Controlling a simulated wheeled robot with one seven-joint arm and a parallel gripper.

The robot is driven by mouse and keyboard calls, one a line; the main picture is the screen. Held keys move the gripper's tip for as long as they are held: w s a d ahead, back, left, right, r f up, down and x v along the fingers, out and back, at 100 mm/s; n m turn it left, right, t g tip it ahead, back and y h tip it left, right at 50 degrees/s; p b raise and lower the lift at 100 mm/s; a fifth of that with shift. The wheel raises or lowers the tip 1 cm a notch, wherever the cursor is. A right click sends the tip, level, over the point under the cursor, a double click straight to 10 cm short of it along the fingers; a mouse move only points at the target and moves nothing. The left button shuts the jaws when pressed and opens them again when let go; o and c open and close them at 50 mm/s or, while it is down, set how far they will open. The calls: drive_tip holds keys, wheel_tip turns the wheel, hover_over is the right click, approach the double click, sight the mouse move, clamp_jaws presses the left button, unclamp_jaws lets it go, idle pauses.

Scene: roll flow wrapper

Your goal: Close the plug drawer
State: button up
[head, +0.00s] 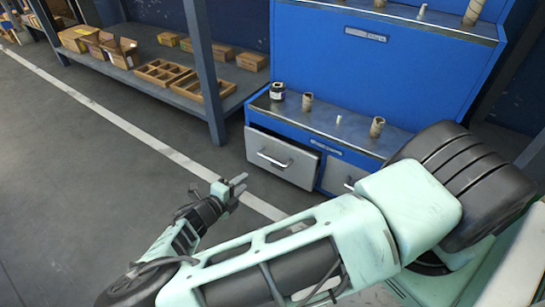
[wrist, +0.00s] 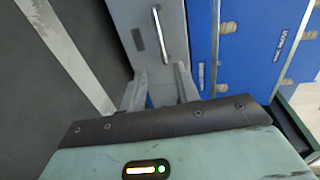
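A grey drawer (head: 283,160) at the lower left of the blue machine stands partly pulled out, with its side wall showing. It has a metal bar handle; I cannot read a label that names it the plug drawer. In the wrist view the drawer's grey front (wrist: 150,20) and handle (wrist: 164,32) lie ahead of my gripper. My gripper (head: 240,184) is in front of the drawer and a little to its left, apart from it. In the wrist view the two fingers of my gripper (wrist: 161,86) are spread with nothing between them.
A second grey drawer (head: 340,177) to the right is partly hidden by my arm. A dark jar (head: 277,91) and several rolls (head: 377,127) stand on the ledge above. A shelf (head: 215,125) with boxes and trays is at the left. The floor (head: 90,190) at left is clear.

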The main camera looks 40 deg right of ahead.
sight(270, 160)
drive_tip(key=b+x, duration=0.8)
drive_tip(key=x, duration=0.9)
drive_tip(key=shift+d+b, duration=0.1)
drive_tip(key=shift+b, duration=0.25)
drive_tip(key=shift+r, duration=0.1)
clamp_jaws()
